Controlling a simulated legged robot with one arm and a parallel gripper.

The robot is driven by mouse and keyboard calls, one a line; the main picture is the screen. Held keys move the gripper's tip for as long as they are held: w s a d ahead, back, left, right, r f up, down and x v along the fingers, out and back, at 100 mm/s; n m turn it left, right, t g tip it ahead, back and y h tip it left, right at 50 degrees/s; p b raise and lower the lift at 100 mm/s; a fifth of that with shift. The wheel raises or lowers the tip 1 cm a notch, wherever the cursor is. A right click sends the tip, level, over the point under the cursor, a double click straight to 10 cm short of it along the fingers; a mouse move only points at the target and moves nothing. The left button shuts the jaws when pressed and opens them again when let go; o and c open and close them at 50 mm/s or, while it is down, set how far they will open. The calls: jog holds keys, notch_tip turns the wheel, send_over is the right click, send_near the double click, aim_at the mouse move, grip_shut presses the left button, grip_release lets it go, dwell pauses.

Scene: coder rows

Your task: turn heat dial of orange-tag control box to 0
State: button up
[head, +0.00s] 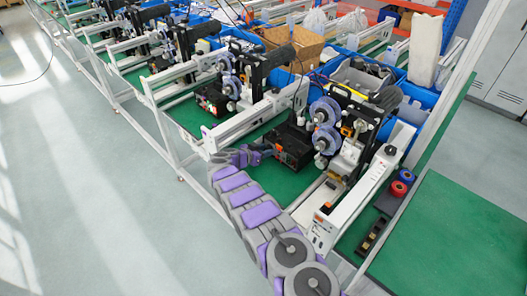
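A black control box (291,146) stands on the green bench top near the middle of the head view, with small orange-red marks on its front. A second black control box (211,101) with a lit orange-red front stands farther back to the left. I cannot tell which one bears the orange tag, and no heat dial or its setting can be made out. My gripper (262,150) is at the end of my grey and purple arm, just left of the nearer box's front. It looks close to that box; contact and finger opening are too small to tell.
A white rail unit (345,205) stands right of my arm. Blue bins (411,100) line the back. The floor (90,200) at left is clear.

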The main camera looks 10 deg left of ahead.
jog(key=shift+r, duration=0.1)
jog(key=p+v, duration=0.2)
jog(key=v, duration=1.5)
jog(key=shift+a+p, duration=0.2)
jog(key=shift+p, duration=0.2)
